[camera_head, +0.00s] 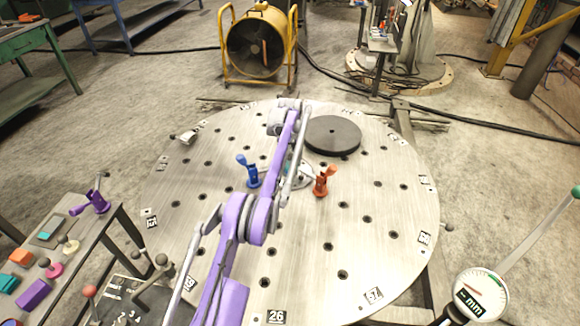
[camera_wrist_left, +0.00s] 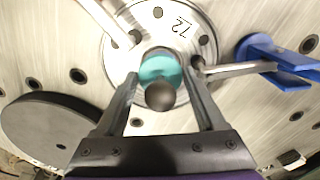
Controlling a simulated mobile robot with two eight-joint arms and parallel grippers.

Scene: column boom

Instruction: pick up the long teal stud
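The teal stud (camera_wrist_left: 159,68) shows in the left wrist view as a short teal cylinder seen nearly end-on, with a dark ball (camera_wrist_left: 160,96) at its near end. It is over a round metal plate (camera_wrist_left: 197,27) marked 72. My left gripper (camera_wrist_left: 162,76) has one finger on each side of the stud. The fingers are apart, with narrow gaps beside the teal part; firm contact does not show. My right gripper is not in view.
The round table (camera_head: 200,240) has many holes. A blue clamp (camera_head: 249,172), an orange clamp (camera_head: 322,182) and a dark disc (camera_head: 332,135) sit close around the gripper. A side bench (camera_head: 85,265) with coloured parts stands at left. A dial gauge (camera_head: 478,300) is at lower right.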

